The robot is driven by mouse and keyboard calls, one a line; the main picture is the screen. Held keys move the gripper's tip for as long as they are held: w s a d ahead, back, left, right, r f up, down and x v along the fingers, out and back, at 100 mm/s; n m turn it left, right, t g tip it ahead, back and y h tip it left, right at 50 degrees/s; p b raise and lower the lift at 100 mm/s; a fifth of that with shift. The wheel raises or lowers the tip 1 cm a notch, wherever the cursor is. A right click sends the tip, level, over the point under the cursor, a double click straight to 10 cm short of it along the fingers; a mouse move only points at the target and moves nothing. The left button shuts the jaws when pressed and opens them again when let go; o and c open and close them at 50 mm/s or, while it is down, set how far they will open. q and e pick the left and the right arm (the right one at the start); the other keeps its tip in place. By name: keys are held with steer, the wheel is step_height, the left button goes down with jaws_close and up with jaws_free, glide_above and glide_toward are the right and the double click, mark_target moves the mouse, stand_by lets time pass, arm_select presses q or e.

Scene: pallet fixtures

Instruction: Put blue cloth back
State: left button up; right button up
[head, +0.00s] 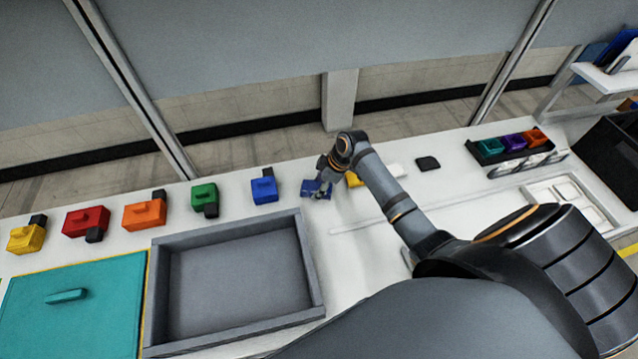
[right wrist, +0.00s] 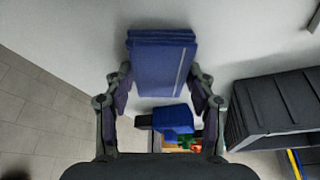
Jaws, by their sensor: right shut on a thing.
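The blue cloth (head: 314,188) is a small folded stack on the white worktop area, right of the blue block in the head view. My right gripper (head: 326,174) is at the cloth, its arm reaching in from the right. In the right wrist view the folded cloth (right wrist: 162,62) sits between the two fingers of my right gripper (right wrist: 161,80), which is shut on it. Whether the cloth touches the worktop cannot be told. My left gripper is not in view.
Yellow (head: 26,238), red (head: 86,221), orange (head: 145,214), green (head: 204,197) and blue (head: 264,188) blocks line the back edge. An empty grey tray (head: 313,268) and teal panel (head: 110,310) lie in front. Right are a yellow item (head: 354,180), black pad (head: 428,163) and bin rack (head: 513,163).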

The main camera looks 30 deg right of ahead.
steer(key=shift+f, duration=0.1)
steer(key=o, duration=1)
steer(key=shift+b+v, duration=1.05)
steer(key=shift+v, duration=5.1)
